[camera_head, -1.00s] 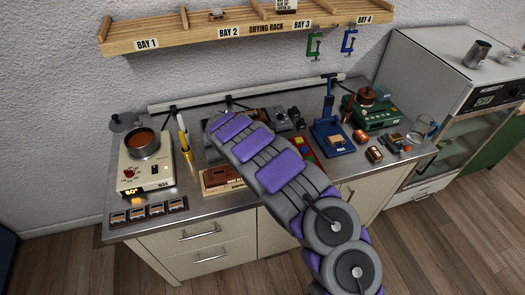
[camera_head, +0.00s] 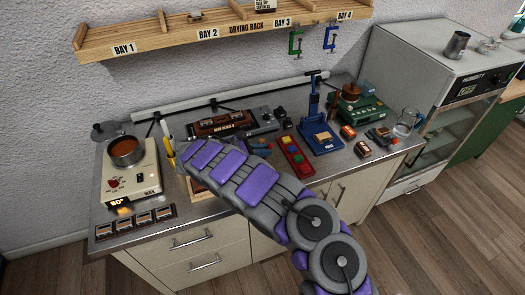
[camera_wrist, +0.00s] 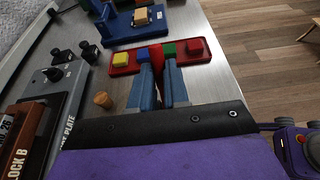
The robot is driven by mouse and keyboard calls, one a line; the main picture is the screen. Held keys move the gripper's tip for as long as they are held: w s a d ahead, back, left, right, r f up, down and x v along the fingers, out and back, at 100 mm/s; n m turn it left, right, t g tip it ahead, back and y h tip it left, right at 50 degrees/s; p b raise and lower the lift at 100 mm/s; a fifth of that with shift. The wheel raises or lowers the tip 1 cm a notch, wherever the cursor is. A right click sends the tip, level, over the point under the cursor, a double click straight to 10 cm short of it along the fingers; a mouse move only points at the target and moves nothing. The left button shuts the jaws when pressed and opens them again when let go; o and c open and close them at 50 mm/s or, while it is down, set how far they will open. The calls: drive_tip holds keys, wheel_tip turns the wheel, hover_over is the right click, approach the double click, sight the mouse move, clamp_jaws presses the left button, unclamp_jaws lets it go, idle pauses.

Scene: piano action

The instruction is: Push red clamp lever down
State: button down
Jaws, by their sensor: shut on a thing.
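My gripper (camera_wrist: 160,62) shows as two blue fingers, brought close together, at the centre of the wrist view. In the head view the blue fingers (camera_head: 264,147) show just past my arm. No other clamp lever can be made out. Block B (camera_wrist: 16,140), dark brown, lies on a grey plate unit (camera_wrist: 50,100) to the left, apart from the fingers.
A red tray (camera_wrist: 120,70) with coloured blocks lies just ahead of the fingertips. A blue stand (camera_head: 320,140) is beyond it. A hot plate with a pot (camera_head: 127,152) stands at the left. Bare bench lies to the right.

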drive_tip(key=shift+w+r, duration=0.15)
drive_tip(key=c, duration=1.1)
unclamp_jaws()
drive_tip(key=shift+a, duration=0.1)
drive_tip(key=p+v, duration=0.2)
drive_tip(key=v, duration=1.5)
drive_tip(key=shift+a, duration=0.25)
